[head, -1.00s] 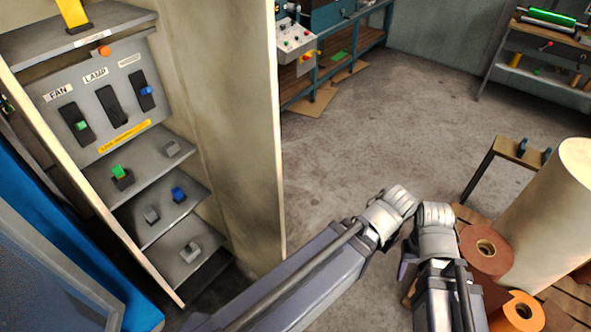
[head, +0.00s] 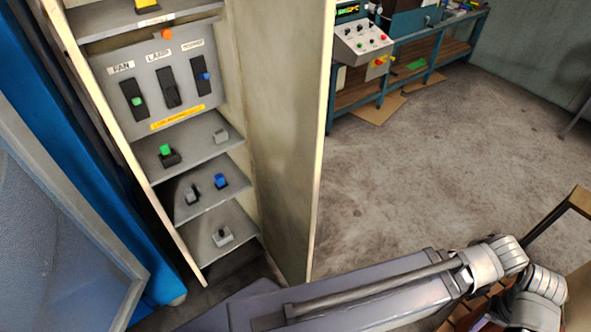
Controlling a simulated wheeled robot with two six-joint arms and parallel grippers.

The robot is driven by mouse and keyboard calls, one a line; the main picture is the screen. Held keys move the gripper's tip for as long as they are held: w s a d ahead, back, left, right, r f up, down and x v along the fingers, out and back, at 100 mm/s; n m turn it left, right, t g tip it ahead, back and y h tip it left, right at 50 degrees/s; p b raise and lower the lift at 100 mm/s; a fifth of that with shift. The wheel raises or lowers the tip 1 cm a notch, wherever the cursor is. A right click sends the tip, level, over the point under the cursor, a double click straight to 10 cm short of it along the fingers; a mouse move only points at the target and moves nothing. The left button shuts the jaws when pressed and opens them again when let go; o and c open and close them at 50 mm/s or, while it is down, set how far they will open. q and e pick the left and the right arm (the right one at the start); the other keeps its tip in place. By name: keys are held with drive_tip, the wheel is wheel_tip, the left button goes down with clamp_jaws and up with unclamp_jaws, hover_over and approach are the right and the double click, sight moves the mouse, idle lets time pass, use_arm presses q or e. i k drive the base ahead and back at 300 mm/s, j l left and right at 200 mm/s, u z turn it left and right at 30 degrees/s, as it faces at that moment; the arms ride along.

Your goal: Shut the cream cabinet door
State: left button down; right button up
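The cream cabinet door (head: 285,130) stands open in the head view. It is a tall pale panel to the right of the cabinet's shelves, with its free edge toward the open floor. The cabinet (head: 195,197) is open, and its inside shows. My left arm crosses the bottom of the view, in front of the door's lower part, and its wrist end is at the lower right. My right wrist is at the lower right corner. The fingers of both grippers do not show, and I see neither touching the door.
The cabinet holds a switch panel (head: 150,70) and shelves with small switches. A blue cabinet (head: 85,150) and a grey-framed panel (head: 140,290) stand at left. A workbench (head: 420,60) is behind. The concrete floor (head: 400,170) right of the door is clear.

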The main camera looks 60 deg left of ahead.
sight(284, 47)
drive_tip(key=i+u, duration=0.45)
drive_tip(key=i, duration=0.15)
drive_tip(key=i+l+u, duration=0.15)
drive_tip(key=i+u, duration=0.25)
drive_tip(key=i, duration=0.2)
drive_tip(key=i+u, duration=0.35)
drive_tip(key=i, duration=0.55)
drive_tip(key=i+z, duration=0.4)
drive_tip(key=i+j+z, duration=0.1)
drive_tip(key=i+z, duration=0.25)
drive_tip(key=i, duration=0.15)
drive_tip(key=i+u, duration=0.35)
drive_tip(key=k+u, duration=0.1)
drive_tip(key=u, duration=4.2)
drive_tip(key=k+l, duration=0.1)
drive_tip(key=l, duration=0.25)
drive_tip(key=k+l, duration=0.1)
drive_tip(key=l, duration=0.3)
